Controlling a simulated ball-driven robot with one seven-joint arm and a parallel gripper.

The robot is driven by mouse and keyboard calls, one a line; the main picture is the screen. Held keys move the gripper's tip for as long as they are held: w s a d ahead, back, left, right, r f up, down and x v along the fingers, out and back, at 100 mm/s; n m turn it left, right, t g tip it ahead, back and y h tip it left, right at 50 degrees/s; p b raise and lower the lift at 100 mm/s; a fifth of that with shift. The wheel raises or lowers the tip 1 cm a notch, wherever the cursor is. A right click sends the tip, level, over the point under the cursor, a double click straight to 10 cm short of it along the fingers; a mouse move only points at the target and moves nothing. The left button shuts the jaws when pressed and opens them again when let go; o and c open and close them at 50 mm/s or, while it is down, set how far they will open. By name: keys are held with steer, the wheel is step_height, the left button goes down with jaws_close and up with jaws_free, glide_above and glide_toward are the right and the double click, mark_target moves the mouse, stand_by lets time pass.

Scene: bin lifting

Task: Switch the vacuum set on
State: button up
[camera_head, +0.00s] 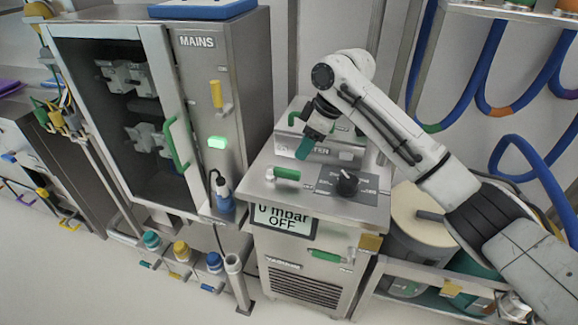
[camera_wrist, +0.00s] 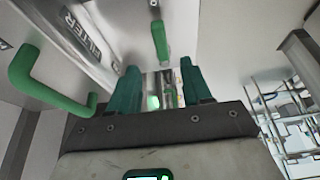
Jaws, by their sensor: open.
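The vacuum set (camera_head: 300,262) is a steel cabinet in the middle of the head view. Its display (camera_head: 284,220) reads "0 mbar OFF". A black knob (camera_head: 347,183) sits on a dark plate on its top, right of a green-handled lever (camera_head: 286,173). My gripper (camera_head: 304,148) has teal fingers and hangs above the top, near the back box marked FILTER and behind the knob. In the wrist view its fingers (camera_wrist: 158,68) are apart with nothing held. A green lever (camera_wrist: 160,40) shows beyond them, and a green bow handle (camera_wrist: 45,82) is at left. The knob cannot be made out there.
A MAINS cabinet (camera_head: 205,75) with a lit green lamp (camera_head: 217,142) and a yellow handle (camera_head: 216,93) stands left. A shelf with drums (camera_head: 415,245) is at right, below my arm. Blue hoses (camera_head: 487,75) hang behind.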

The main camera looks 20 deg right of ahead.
mark_target(291, 171)
steer(key=x, duration=1)
jaws_close()
stand_by(0.5)
